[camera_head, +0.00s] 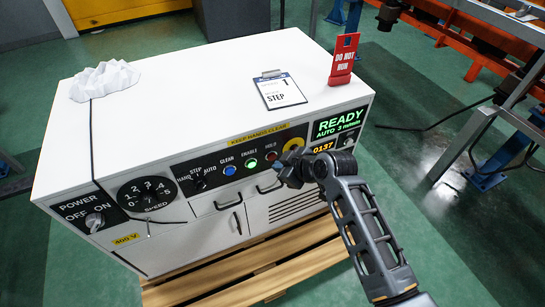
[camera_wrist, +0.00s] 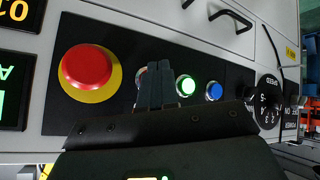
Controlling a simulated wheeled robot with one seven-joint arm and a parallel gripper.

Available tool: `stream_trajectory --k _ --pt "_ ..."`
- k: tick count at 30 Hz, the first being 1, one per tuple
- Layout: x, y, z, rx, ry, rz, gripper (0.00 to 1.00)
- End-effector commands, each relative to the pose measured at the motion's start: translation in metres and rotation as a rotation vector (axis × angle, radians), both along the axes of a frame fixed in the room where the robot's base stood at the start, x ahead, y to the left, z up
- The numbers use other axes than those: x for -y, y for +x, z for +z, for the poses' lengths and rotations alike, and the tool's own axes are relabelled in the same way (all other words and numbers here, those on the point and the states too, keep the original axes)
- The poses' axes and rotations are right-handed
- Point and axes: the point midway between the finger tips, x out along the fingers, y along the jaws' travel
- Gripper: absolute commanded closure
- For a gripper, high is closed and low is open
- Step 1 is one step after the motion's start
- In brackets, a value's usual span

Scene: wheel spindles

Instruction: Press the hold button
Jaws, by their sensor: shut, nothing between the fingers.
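The hold button (camera_head: 271,156) is a small red button under the HOLD label, on the black strip of the white cabinet's (camera_head: 200,80) front. My gripper (camera_head: 281,168) is at this strip, just beside and below the hold button in the head view. In the wrist view my gripper (camera_wrist: 156,88) has its fingers together with nothing between them. They cover most of the hold button (camera_wrist: 141,74), leaving only a sliver of its edge. I cannot tell whether the fingertips touch it.
A large red mushroom button (camera_wrist: 85,66) on a yellow disc sits on the other. The READY display (camera_head: 340,124) is at the panel's right.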

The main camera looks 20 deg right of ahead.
Motion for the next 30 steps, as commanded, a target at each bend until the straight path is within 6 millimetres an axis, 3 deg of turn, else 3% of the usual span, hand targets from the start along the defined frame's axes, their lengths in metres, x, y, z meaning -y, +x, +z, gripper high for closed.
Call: stream_trajectory --k 30 --pt "0.000 0.011 0.000 0.000 0.000 0.000 1.00"
